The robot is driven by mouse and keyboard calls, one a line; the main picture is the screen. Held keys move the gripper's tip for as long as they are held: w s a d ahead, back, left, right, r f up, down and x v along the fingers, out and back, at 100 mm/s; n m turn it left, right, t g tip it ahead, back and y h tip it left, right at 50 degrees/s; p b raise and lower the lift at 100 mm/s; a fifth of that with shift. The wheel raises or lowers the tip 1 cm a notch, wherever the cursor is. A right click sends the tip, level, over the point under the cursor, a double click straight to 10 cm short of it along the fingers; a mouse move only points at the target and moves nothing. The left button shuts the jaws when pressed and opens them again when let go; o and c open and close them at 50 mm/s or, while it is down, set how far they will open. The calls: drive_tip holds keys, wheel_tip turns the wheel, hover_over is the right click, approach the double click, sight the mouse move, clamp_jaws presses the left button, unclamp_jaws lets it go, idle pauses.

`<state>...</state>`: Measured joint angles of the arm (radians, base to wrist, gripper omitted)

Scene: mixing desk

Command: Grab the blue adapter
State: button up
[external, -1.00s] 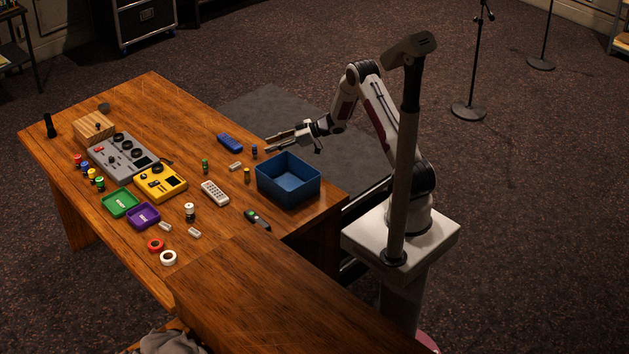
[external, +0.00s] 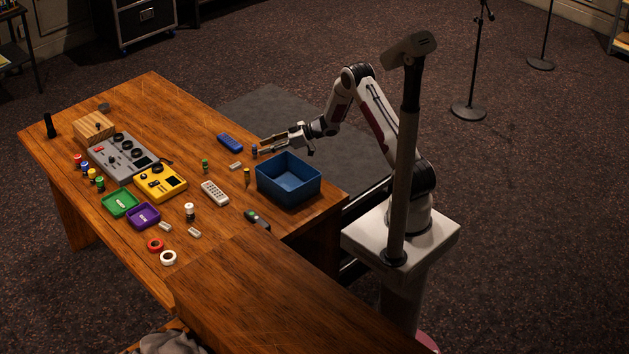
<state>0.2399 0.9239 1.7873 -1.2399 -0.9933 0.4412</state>
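The small blue adapter (external: 254,150) stands upright near the far edge of the wooden desk, between the blue remote-like box and the blue bin. My gripper (external: 260,147) reaches in from the right, low over the desk. Its fingers are apart and their tips are right at the blue adapter. I cannot tell whether they touch it or whether it is between them.
The open blue bin (external: 289,180) stands just in front of my gripper. The blue box (external: 230,143) lies to the left.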

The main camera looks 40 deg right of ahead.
sight(255, 157)
drive_tip(key=shift+x, duration=2.55)
drive_tip(key=shift+s+a, duration=0.15)
drive_tip(key=shift+a, duration=0.05)
clamp_jaws()
